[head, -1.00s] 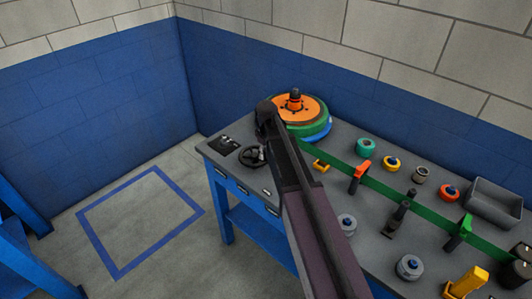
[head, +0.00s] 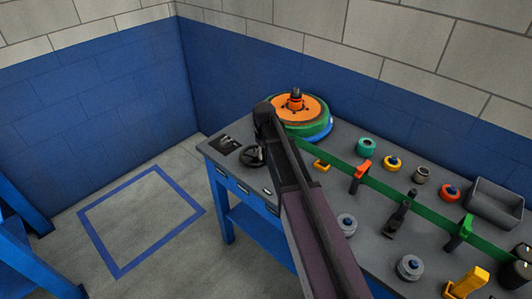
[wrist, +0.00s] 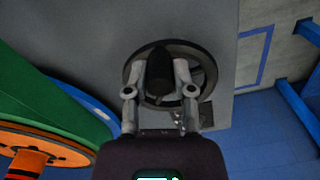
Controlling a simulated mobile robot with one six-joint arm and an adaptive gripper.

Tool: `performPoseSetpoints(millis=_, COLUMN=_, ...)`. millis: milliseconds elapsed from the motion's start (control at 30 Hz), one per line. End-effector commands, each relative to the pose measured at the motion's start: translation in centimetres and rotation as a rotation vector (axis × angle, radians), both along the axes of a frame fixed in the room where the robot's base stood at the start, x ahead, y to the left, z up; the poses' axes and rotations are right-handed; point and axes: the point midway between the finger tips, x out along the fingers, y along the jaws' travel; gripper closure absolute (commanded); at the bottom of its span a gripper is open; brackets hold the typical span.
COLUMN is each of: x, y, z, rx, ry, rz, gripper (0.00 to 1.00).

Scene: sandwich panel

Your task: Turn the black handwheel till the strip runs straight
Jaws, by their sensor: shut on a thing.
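The black handwheel (head: 253,156) lies at the left end of the grey bench, partly hidden by my arm. In the wrist view the handwheel (wrist: 205,58) shows its rim and spokes. My gripper (wrist: 160,76) is over it, with its two fingers shut on either side of the wheel's dark upright knob (wrist: 159,66). In the head view my arm hides the gripper. The green strip (head: 381,187) runs from the coil (head: 318,131) along the bench, past several stands, to the right edge. My arm covers part of its start.
An orange disc (head: 288,108) sits on top of the coil near the wall. Several coloured rings and a grey bin (head: 495,203) stand behind the strip. Grey discs and a yellow part (head: 468,282) stand in front.

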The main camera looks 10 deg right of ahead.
Motion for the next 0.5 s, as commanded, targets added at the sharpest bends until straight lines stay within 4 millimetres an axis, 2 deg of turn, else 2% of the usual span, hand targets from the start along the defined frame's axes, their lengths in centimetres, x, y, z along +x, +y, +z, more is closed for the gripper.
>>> performPoseSetpoints(millis=200, x=-0.6, y=0.9, z=0.0, rx=0.005, ry=0.005, rz=-0.136, gripper=1.0)
performPoseSetpoints(millis=500, x=-0.7, y=1.5, z=0.0, rx=0.006, ry=0.005, rz=-0.227, gripper=1.0)
